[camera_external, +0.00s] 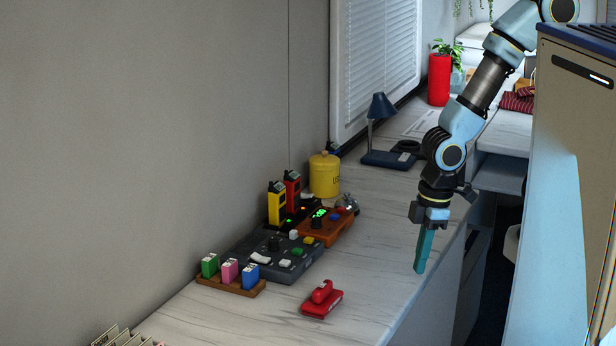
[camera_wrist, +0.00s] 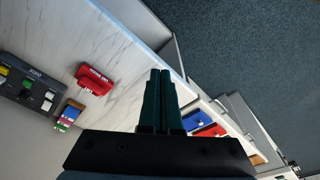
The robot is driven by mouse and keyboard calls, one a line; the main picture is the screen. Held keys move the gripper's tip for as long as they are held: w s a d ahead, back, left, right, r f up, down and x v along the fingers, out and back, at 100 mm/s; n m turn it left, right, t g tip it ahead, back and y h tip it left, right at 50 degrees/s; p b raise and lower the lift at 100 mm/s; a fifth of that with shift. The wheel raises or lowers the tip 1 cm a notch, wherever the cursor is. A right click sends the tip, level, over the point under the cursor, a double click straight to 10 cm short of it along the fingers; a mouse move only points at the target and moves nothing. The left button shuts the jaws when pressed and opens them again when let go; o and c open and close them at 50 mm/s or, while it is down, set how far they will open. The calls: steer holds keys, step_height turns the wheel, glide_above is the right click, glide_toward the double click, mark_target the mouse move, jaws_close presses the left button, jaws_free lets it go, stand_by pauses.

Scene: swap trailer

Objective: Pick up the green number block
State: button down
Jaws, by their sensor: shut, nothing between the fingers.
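The green number block (camera_external: 210,265) stands at the left end of a small brown wooden tray (camera_external: 217,284) on the counter, left of a pink block (camera_external: 230,271) and a blue block (camera_external: 250,276). In the wrist view the tray group is small at the lower left, and the green block (camera_wrist: 61,128) shows only as a sliver. My gripper (camera_external: 420,270) points down near the counter's front edge, well to the right of the tray. Its teal fingers (camera_wrist: 161,72) are together and empty in the wrist view.
A dark control panel (camera_external: 275,255), an orange console (camera_external: 327,227), yellow and red radios (camera_external: 277,203) and a yellow canister (camera_external: 324,175) stand behind. The counter's front middle (camera_external: 375,270) is clear.

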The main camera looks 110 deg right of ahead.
mark_target(213, 259)
steer(key=c, duration=1.6)
jaws_free()
